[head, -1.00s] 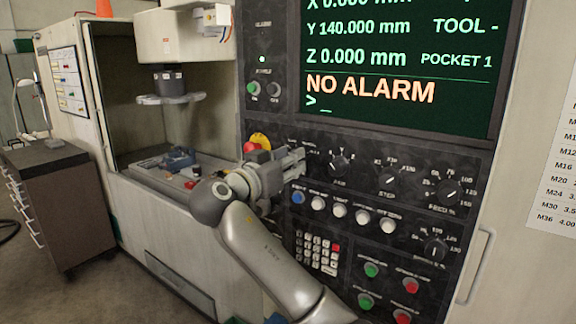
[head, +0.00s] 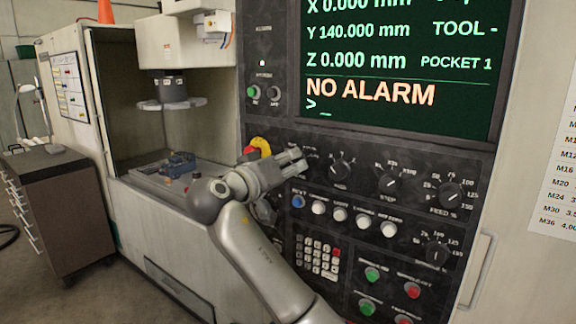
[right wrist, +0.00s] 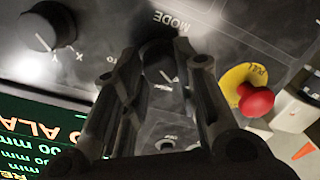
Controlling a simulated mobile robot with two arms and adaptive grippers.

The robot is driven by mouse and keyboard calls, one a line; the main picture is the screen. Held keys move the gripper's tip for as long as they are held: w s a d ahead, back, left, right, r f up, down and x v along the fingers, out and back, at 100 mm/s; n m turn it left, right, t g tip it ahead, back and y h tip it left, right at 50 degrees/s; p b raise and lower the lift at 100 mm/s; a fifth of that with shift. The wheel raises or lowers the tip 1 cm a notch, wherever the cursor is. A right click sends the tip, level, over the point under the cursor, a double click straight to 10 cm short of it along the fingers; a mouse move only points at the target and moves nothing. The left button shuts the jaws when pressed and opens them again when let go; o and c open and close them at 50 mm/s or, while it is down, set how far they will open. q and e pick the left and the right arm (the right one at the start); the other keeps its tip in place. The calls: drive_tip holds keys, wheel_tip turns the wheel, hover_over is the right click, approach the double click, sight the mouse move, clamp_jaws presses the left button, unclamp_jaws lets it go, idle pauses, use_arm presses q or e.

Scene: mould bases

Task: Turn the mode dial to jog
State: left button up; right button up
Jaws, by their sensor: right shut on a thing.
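The mode dial (right wrist: 158,60) is a dark round knob with a pale pointer line, below the word MODE in the right wrist view. The small position labels around it are partly covered and I cannot read which one the pointer meets. My right gripper (right wrist: 161,70) has its fingers on either side of the dial and is shut on it. In the head view the right gripper (head: 301,161) reaches the panel from the left and hides the dial. My left gripper is not in view.
The axis dial (head: 340,171) sits just right of the gripper; it also shows in the right wrist view (right wrist: 47,27). A red emergency button (right wrist: 256,101) on a yellow ring is close on the other side. A row of round buttons (head: 340,214) lies below. The screen (head: 400,60) reads NO ALARM.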

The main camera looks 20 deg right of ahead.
drive_tip(key=o, duration=1.1)
drive_tip(key=shift+c, duration=0.2)
drive_tip(key=v, duration=1.2)
drive_tip(key=shift+a, duration=0.1)
